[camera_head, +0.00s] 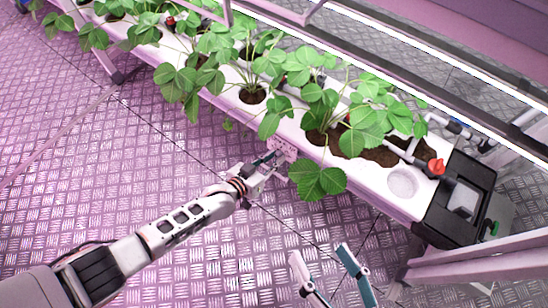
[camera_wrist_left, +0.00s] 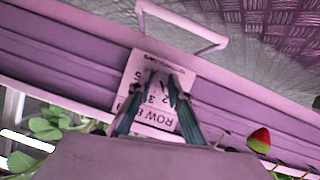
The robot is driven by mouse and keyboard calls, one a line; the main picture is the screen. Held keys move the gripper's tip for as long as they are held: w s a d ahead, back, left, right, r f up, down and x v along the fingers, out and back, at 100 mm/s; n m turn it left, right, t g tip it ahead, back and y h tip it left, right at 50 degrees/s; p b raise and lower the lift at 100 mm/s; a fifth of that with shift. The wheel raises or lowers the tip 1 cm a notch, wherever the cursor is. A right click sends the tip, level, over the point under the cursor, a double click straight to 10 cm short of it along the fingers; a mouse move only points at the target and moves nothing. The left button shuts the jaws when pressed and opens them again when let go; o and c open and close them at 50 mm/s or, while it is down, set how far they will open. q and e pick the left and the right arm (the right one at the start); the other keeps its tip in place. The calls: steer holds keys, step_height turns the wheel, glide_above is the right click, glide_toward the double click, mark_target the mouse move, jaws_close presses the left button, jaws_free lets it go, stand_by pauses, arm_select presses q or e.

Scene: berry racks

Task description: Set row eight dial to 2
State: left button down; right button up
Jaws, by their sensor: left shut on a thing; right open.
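The row label plate (camera_wrist_left: 150,62) is a pale card on the purple side of the trough, lettered "ROW 8" and upside down in the left wrist view. It also shows in the head view (camera_head: 284,148). My left gripper (camera_wrist_left: 163,83) is at the middle of this plate, its fingers closed on the dial, which they mostly hide. In the head view the left gripper (camera_head: 268,163) reaches the plate from the left. Some digits show around the fingers, but I cannot tell the dial's setting. My right gripper (camera_head: 320,256) is open and empty at the bottom, away from the trough.
The white trough (camera_head: 310,148) with strawberry plants runs diagonally across the head view. Leaves (camera_head: 318,180) hang beside the plate. A red valve handle (camera_head: 436,167) and a black box (camera_head: 462,200) are at its right end. A strawberry (camera_wrist_left: 259,140) hangs near the left wrist. Open floor lies left.

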arm_select(q)
steer(key=c, duration=1.9)
jaws_free()
steer(key=shift+s+a, duration=0.1)
steer(key=v, duration=1.1)
steer(key=shift+s+a+r, duration=0.2)
steer(key=shift+s, duration=0.05)
